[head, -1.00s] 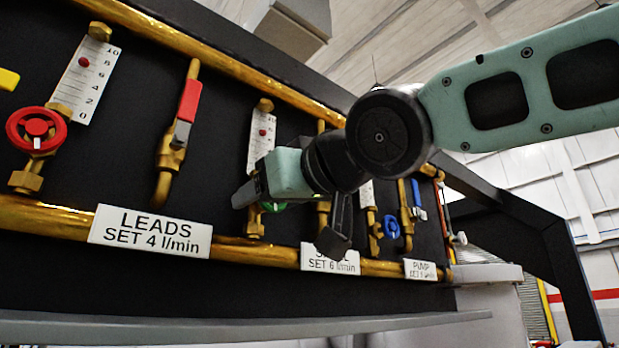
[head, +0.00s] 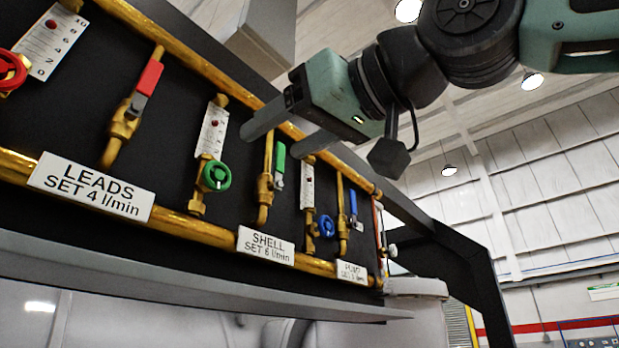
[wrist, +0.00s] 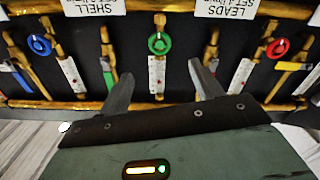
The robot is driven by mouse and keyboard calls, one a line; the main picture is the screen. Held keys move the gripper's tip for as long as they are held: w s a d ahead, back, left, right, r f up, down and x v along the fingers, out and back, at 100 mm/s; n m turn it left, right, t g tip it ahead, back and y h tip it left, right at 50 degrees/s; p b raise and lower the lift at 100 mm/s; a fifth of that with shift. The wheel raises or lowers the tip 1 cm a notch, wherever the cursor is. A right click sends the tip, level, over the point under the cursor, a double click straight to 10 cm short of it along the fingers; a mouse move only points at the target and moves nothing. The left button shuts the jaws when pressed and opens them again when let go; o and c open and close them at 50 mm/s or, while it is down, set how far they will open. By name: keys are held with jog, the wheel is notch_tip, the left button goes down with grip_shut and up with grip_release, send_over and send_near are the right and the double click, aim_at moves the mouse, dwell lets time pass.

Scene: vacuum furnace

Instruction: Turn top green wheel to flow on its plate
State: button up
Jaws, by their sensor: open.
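The green wheel (head: 216,175) sits on a brass valve below a white flow scale (head: 208,140) with a red float near its upper part. The scale's numbers are too small to read. The plate SHELL SET 6 l/min (head: 266,246) is on the lower brass pipe, below and right of the wheel. My gripper (head: 270,145) is open and empty, above and right of the wheel in the head view, not touching it. In the upside-down wrist view, the green wheel (wrist: 159,43) shows whole, just beyond the gap between the open fingers (wrist: 160,70).
A green-handled lever valve (head: 279,164) stands right of the wheel, close to my fingers. A red lever (head: 149,78) and red wheel (head: 10,72) are left; a blue wheel (head: 327,226) is right. Brass pipes run above and below. Free room lies in front of the panel.

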jog(key=shift+b+v, duration=1.55)
jog(key=shift+b, duration=0.15)
